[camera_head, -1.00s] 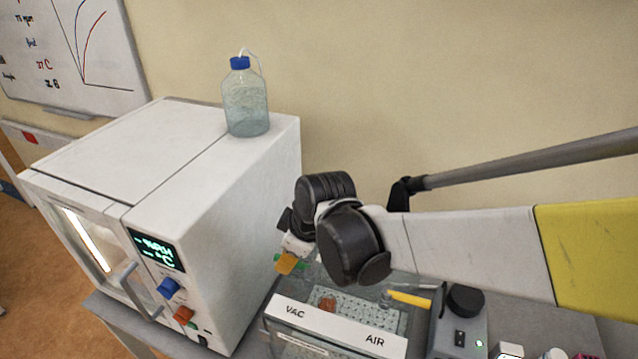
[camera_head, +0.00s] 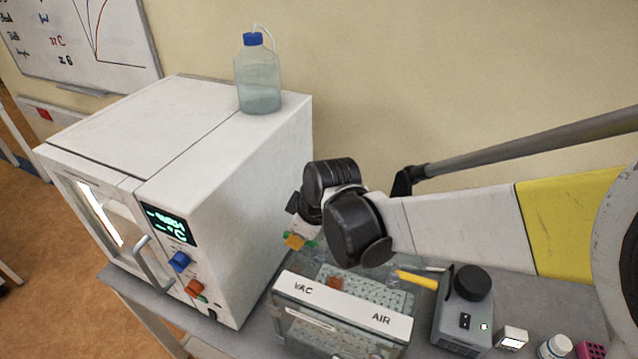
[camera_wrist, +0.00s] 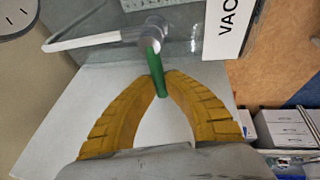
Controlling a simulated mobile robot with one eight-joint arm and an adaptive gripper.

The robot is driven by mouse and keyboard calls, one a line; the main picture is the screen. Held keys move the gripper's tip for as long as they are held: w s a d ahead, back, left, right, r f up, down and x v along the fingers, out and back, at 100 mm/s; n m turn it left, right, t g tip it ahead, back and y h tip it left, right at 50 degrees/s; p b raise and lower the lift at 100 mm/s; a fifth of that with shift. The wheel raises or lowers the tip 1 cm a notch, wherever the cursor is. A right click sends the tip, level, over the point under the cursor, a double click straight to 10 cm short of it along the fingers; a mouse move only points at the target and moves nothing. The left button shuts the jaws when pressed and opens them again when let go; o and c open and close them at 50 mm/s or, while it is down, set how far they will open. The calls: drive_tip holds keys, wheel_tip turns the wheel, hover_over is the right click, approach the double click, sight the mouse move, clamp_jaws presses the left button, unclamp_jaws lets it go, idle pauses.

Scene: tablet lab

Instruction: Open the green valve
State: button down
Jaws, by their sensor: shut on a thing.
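The green valve handle (camera_wrist: 152,70) is a slim green lever on a pale round fitting in the wrist view, beside the panel marked VAC. My gripper (camera_wrist: 158,84) has yellow ribbed fingers. Their tips are closed on the lower part of the green handle. In the head view my gripper (camera_head: 297,242) is at the back left of the clear box (camera_head: 345,335). Only small bits of the green valve (camera_head: 311,245) show there, beside the yellow fingers. The rest of the valve is hidden by my gripper and wrist.
A white oven-like unit (camera_head: 225,180) with a blue-capped bottle (camera_head: 258,80) on top stands close at left. A yellow lever (camera_head: 418,280) is by the AIR side of the box. A grey device with a black knob (camera_head: 470,283) and small items stand at right.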

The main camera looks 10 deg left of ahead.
drive_tip(key=shift+f, duration=0.1)
drive_tip(key=s+n+g+b, duration=0.1)
drive_tip(key=n, duration=0.1)
drive_tip(key=s+n+b, duration=0.1)
drive_tip(key=n, duration=0.1)
drive_tip(key=shift+d+f+g+y, duration=0.1)
drive_tip(key=shift+g+y, duration=0.3)
drive_tip(key=s+n, duration=0.1)
drive_tip(key=n, duration=0.1)
drive_tip(key=n+g+b, duration=0.1)
drive_tip(key=shift+s+d+n, duration=0.3)
drive_tip(key=shift+s+n, duration=0.05)
drive_tip(key=shift+n, duration=0.05)
drive_tip(key=n+g, duration=0.1)
drive_tip(key=n, duration=0.1)
drive_tip(key=s+d+n+b, duration=0.1)
drive_tip(key=n+g+b, duration=0.1)
drive_tip(key=n, duration=0.1)
drive_tip(key=shift+s+d+n+g, duration=0.3)
drive_tip(key=shift+s+d, duration=0.05)
drive_tip(key=shift+s, duration=0.05)
drive_tip(key=shift+s+d+n+g+h+b, duration=0.2)
drive_tip(key=shift+d+n+g+h, duration=0.3)
drive_tip(key=shift+n, duration=0.65)
drive_tip(key=shift+s+d+n+g+h+b, duration=0.2)
drive_tip(key=shift+d+n+g+h, duration=0.25)
drive_tip(key=shift+n, duration=0.7)
drive_tip(key=shift+d, duration=0.1)
drive_tip(key=c, duration=1.4)
unclamp_jaws()
